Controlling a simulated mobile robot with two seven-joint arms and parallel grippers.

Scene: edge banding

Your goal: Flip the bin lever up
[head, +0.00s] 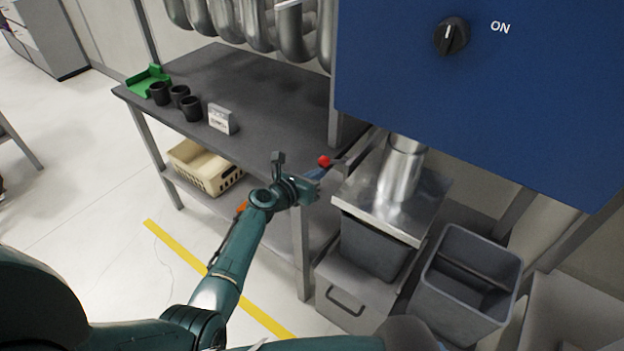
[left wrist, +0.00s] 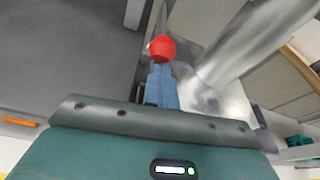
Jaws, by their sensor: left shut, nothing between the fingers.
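The bin lever ends in a red ball knob (head: 324,161), which sits at the left side of the metal lid (head: 375,205) over a dark bin (head: 372,247). My left gripper (head: 316,173) is shut and empty, with its fingertips just below and beside the knob. In the left wrist view the knob (left wrist: 162,48) appears right beyond the tips of the blue fingers (left wrist: 163,85). I cannot tell whether they touch it. The fingers hide part of the lever there. My right gripper is not in view.
A dark table (head: 270,110) with black cups (head: 190,108), a green tray (head: 147,80) and a small white box (head: 222,118) stands behind my left arm. A blue machine panel (head: 480,90) hangs over the bin. An open grey bin (head: 468,285) stands to the right.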

